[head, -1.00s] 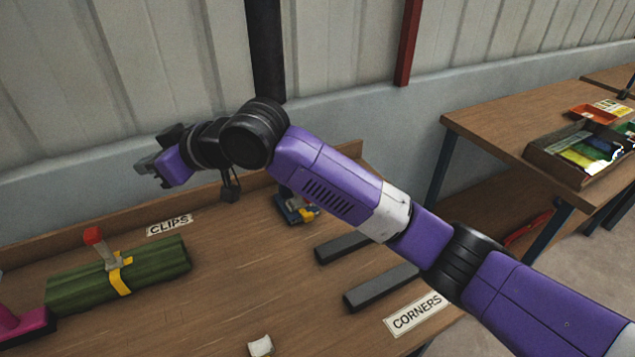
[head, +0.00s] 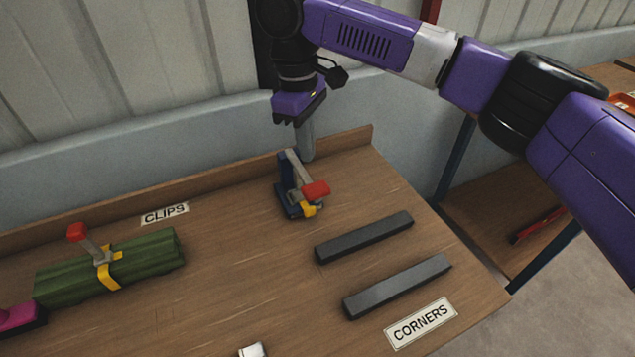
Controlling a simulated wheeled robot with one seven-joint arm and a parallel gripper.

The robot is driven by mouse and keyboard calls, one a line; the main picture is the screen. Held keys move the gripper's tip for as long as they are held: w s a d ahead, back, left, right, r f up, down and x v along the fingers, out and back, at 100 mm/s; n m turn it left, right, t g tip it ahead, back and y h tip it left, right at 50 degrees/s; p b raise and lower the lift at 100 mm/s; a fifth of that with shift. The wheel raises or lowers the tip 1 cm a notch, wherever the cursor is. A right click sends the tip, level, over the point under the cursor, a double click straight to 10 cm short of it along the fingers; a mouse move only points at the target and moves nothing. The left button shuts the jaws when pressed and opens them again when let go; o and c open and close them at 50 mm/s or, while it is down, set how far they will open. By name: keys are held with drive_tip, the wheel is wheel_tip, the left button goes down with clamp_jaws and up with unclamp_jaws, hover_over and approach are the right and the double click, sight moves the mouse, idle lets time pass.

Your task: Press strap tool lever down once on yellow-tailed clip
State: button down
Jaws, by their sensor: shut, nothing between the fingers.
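A blue strap tool (head: 286,203) stands on the bench near its back right corner. Its grey lever slants down toward the front right and ends in a red grip (head: 316,190). A yellow piece (head: 308,209) shows just under the red grip. My gripper (head: 307,152) points down, shut and empty, just behind the blue tool in the picture; I cannot tell whether it touches it. A second red-tipped lever (head: 78,232) stands up tilted on a green bundle (head: 150,258) with a yellow strap (head: 107,272) around it, at the left.
Two dark bars (head: 364,237) lie right of centre, by the CORNERS label (head: 421,322). A CLIPS label (head: 165,214) lies near the raised back edge. A pink object (head: 18,317) is at the left edge, a small white piece (head: 252,350) at the front. The bench middle is clear.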

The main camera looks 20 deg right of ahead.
sight(311, 186)
drive_tip(key=shift+s+d, duration=0.15)
drive_tip(key=shift+f, duration=0.1)
drive_tip(key=f+b, duration=0.4)
drive_tip(key=b, duration=0.1)
drive_tip(key=f+b, duration=0.3)
drive_tip(key=shift+s+d, duration=0.15)
drive_tip(key=shift+s, duration=0.1)
drive_tip(key=shift+r, duration=0.1)
drive_tip(key=shift+f, duration=2.25)
drive_tip(key=shift+r, duration=0.1)
